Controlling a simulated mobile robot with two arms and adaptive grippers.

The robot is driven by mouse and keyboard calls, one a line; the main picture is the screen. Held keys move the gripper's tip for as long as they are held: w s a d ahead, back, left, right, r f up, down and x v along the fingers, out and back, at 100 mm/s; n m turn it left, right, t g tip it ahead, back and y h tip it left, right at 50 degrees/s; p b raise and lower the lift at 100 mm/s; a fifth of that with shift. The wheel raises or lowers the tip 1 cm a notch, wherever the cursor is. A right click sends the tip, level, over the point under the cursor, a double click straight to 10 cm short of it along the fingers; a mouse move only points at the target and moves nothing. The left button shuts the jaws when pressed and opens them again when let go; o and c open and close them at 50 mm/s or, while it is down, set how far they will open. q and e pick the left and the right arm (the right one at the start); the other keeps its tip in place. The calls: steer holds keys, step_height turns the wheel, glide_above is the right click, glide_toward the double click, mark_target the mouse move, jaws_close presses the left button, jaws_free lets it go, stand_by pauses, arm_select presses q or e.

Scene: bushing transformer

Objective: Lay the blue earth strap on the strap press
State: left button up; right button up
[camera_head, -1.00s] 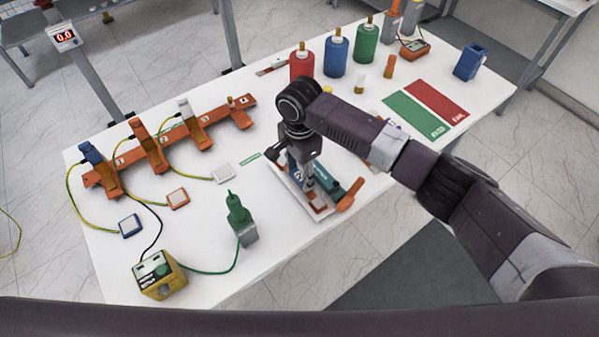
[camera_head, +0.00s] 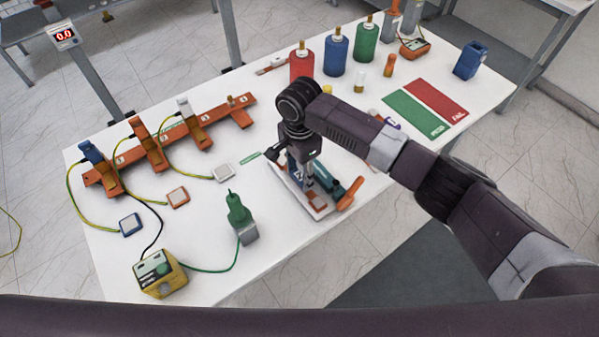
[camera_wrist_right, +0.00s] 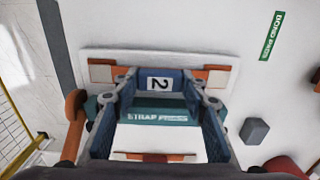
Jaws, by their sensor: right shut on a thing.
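The strap press (camera_head: 320,206) stands at the table's front middle. It is a white base with a teal bar and an orange handle (camera_head: 350,193). The right wrist view shows the press (camera_wrist_right: 155,112) with its name on the teal bar. My right gripper (camera_head: 305,178) points down over it. In the right wrist view its fingers (camera_wrist_right: 160,76) are closed on the sides of the blue earth strap (camera_wrist_right: 160,84), a blue piece labelled 2. The strap lies across the press between orange-brown end parts. The fingers hide its edges, so I cannot tell whether it touches the base.
A rack (camera_head: 170,138) with blue, orange and white clamps stands at the left, its cables crossing the table. A green tool (camera_head: 240,215) and yellow box (camera_head: 160,274) are nearby. Red, blue and green bottles (camera_head: 336,52) stand behind. PASS and FAIL mats lie right.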

steer(key=o, duration=1.3)
